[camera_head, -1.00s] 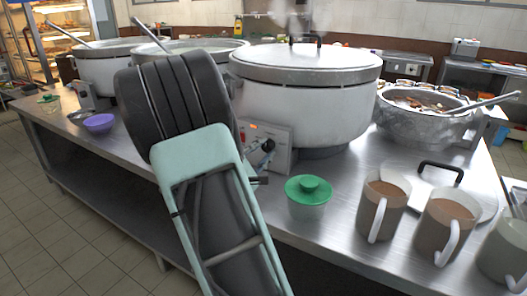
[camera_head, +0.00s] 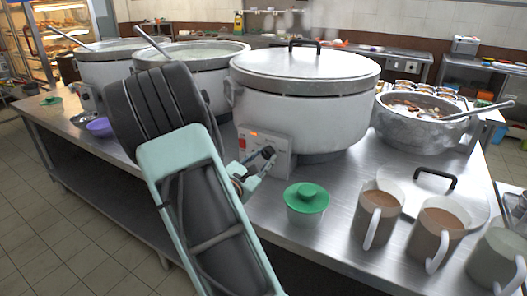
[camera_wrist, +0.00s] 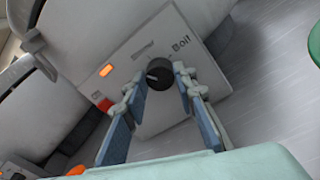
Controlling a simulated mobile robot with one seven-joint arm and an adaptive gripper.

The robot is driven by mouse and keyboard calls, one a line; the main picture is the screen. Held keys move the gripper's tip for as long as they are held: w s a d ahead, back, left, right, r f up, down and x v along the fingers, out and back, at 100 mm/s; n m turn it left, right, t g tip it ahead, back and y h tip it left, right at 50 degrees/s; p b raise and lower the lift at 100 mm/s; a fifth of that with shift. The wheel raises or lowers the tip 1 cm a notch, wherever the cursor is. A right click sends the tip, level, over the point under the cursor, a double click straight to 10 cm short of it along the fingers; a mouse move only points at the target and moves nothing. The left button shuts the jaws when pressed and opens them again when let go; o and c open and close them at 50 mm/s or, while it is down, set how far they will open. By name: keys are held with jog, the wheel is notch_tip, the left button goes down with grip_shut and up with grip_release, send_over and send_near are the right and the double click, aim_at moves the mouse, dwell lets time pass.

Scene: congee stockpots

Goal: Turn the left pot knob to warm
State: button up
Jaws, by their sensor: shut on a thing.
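A black round knob (camera_wrist: 158,75) with a pale pointer mark sits on a light grey control box (camera_wrist: 150,105) of the lidded pot. The word "Boil" is printed above and right of the knob in the wrist view; other markings are too small to read. An orange light and a red switch are left of the knob. In the head view, the same control box (camera_head: 281,143) is on the front of the large white lidded pot (camera_head: 300,110). My gripper (camera_wrist: 160,84) has its two blue-padded fingers on either side of the knob, shut on it. It also shows in the head view (camera_head: 262,163).
Two open pots (camera_head: 195,52) with ladles stand left and behind, near a purple bowl (camera_head: 99,126). A metal pot (camera_head: 420,125) stands at right.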

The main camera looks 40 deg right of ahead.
jog(key=n+p, duration=0.2)
jog(key=n, duration=0.1)
jog(key=n+p, duration=0.1)
jog(key=p, duration=0.1)
jog(key=shift+r+g, duration=0.25)
jog(key=shift+g, duration=0.15)
jog(key=shift+w+f+n+p, duration=0.1)
jog(key=shift+f+n+p, duration=0.05)
jog(key=shift+n+p, duration=1.35)
jog(key=o, duration=1.2)
jog(key=shift+c, duration=0.2)
jog(key=f+v, duration=0.1)
jog(key=v, duration=1.1)
jog(key=shift+r, duration=0.45)
